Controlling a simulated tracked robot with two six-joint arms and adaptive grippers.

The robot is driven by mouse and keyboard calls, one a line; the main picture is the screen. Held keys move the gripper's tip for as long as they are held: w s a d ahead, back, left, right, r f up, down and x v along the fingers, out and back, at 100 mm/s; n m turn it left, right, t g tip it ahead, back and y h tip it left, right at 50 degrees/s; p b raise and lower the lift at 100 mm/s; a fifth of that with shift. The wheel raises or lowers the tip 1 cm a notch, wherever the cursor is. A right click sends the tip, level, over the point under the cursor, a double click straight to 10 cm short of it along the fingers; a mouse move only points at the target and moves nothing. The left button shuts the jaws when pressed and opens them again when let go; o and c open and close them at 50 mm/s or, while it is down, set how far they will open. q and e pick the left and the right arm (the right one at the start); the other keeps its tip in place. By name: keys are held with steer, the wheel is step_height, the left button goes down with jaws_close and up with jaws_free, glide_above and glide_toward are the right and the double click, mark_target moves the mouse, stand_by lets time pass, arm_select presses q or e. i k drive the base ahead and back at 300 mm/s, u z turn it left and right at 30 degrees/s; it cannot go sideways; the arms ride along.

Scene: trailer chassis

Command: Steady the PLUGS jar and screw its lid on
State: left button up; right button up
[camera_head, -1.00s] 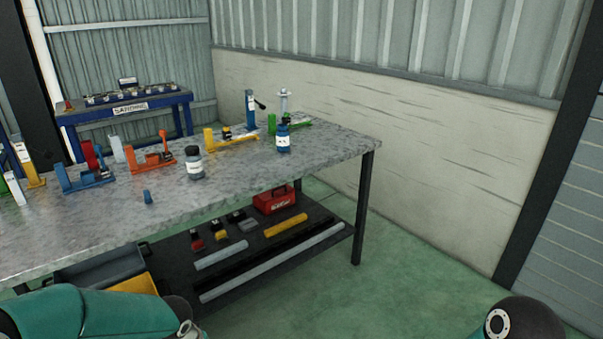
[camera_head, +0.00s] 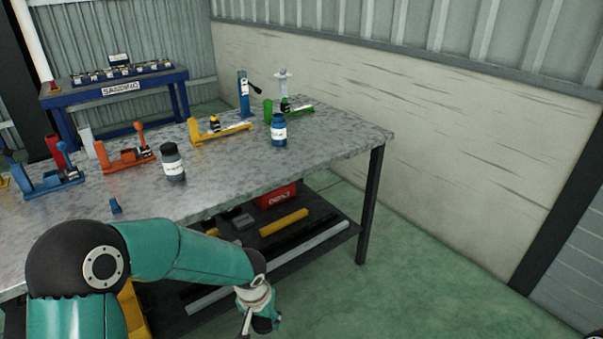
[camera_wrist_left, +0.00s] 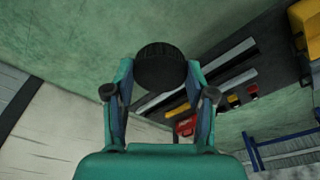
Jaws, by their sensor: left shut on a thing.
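My left gripper (camera_head: 265,322) hangs in front of the table's near side, below the tabletop. In the left wrist view its fingers (camera_wrist_left: 161,82) are shut on a round black ribbed lid (camera_wrist_left: 161,64). Two labelled jars stand upright on the table: a dark jar (camera_head: 174,167) near the middle and a blue jar (camera_head: 278,132) farther right. Their labels are too small to read, so I cannot tell which is the PLUGS jar. The left gripper is apart from both. My right gripper is out of view.
The grey metal table (camera_head: 235,168) also carries orange (camera_head: 127,157), yellow (camera_head: 220,130) and green (camera_head: 290,108) holders and a small blue piece (camera_head: 115,206). A lower shelf holds a red box (camera_head: 277,195) and bars. The tabletop's right front is clear.

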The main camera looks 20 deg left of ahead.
mark_target(279, 134)
steer(key=u, duration=0.3)
steer(key=i, duration=0.95)
steer(key=u, duration=0.75)
